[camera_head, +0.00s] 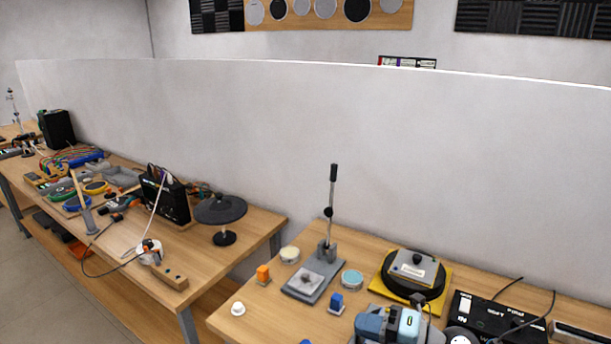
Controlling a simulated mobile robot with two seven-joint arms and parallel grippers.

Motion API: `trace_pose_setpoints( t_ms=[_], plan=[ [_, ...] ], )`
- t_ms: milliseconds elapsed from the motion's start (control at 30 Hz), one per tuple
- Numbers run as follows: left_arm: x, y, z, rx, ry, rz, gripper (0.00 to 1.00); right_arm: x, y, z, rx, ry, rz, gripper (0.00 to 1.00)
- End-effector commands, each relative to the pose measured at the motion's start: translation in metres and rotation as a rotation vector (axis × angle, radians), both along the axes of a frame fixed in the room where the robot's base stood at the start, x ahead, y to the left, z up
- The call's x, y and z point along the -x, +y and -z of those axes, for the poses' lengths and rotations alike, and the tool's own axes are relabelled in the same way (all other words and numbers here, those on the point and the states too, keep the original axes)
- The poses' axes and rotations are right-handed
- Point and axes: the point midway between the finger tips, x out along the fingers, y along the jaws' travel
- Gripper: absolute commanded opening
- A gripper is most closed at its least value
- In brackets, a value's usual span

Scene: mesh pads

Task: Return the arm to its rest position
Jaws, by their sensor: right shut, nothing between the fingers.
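My left gripper is not in view.
A black box with cables (492,318) lies at right. A cluttered second table (262,222) stands at left. A white partition (250,130) runs behind.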

Motion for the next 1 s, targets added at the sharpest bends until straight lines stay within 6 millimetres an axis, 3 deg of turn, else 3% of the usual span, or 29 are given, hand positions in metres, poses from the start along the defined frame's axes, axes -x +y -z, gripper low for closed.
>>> trace_pose_setpoints(
  t_ms=[100, 200, 267, 433, 600, 800, 1000],
  plan=[
    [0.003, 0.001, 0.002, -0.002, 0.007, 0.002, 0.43, 0.007, -0.009, -0.036, -0.34, 0.061, 0.233, 0.0],
    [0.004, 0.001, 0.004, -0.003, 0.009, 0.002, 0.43, 0.009, -0.037, -0.049, -0.575, 0.159, 0.467, 0.0],
    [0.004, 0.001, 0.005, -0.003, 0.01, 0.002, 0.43, 0.013, -0.058, -0.047, -0.69, 0.241, 0.617, 0.0],
    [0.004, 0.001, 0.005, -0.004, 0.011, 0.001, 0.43, 0.044, -0.119, -0.007, -0.908, 0.559, 1.055, 0.0],
    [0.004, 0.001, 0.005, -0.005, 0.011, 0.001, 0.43, 0.104, -0.152, 0.05, -0.944, 0.937, 1.416, 0.0],
    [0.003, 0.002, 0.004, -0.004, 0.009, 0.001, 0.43, 0.167, -0.159, 0.086, -0.874, 1.256, 1.629, 0.0],
    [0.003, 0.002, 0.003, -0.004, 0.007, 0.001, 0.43, 0.218, -0.156, 0.103, -0.775, 1.494, 1.742, 0.0]
  ],
)
